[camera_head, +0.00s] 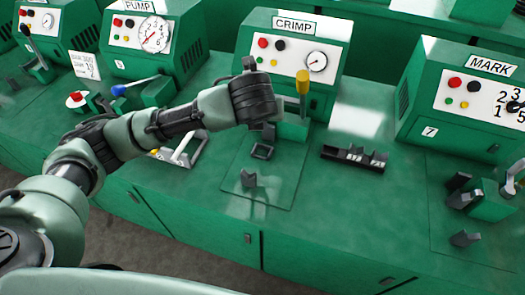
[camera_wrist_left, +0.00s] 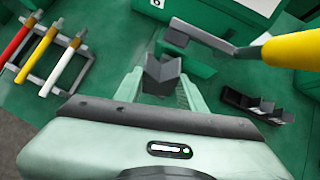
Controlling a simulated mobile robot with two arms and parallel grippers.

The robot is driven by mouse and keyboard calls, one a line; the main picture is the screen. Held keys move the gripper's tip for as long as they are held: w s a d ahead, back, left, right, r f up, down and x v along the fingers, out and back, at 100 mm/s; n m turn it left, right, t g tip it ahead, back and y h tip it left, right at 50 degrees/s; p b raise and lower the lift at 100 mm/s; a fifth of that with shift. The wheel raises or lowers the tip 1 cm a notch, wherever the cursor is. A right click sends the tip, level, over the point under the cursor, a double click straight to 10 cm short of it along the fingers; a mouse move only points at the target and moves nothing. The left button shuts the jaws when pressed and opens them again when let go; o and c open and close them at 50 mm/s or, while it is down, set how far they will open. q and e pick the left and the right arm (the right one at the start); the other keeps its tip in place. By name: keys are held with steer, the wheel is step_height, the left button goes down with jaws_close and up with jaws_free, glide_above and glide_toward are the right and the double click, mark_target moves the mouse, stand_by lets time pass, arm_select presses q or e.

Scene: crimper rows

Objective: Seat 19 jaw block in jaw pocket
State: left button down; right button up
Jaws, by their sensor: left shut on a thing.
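My left gripper (camera_wrist_left: 160,88) is shut on a dark grey jaw block (camera_wrist_left: 162,73), whose top has a V-shaped notch. No number can be read on it. In the head view my left wrist (camera_head: 254,97) hangs in front of the CRIMP machine (camera_head: 294,57), and mostly hides the fingers and block. A dark square frame that looks like the jaw pocket (camera_head: 262,151) lies just below, on the green plate. The block appears above it; the gap cannot be judged. The pocket is not clear in the wrist view. My right gripper is not in view.
A yellow-handled lever (camera_head: 302,82) stands close right of my wrist; its handle (camera_wrist_left: 292,48) fills the wrist view's right. A dark rack (camera_head: 352,158) of labelled blocks lies right. A notched grey piece (camera_head: 249,179) stands nearer. A rod rack (camera_wrist_left: 50,57) is left.

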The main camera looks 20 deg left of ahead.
arm_select(q)
steer(key=w+r+m+t+h, duration=0.1)
steer(key=w+a+r+m+t+h+p, duration=0.1)
steer(key=m, duration=0.1)
steer(key=shift+w+r+t, duration=0.1)
steer(key=shift+w+t, duration=0.2)
steer(key=shift+w, duration=0.1)
steer(key=shift+w+f, duration=0.1)
steer(key=shift+f, duration=0.1)
step_height(320, 180, down, 20)
steer(key=shift+d+r, duration=0.1)
steer(key=shift+r, duration=0.15)
steer(key=c, duration=0.8)
jaws_free()
steer(key=shift+f, duration=0.15)
steer(key=shift+c, duration=0.2)
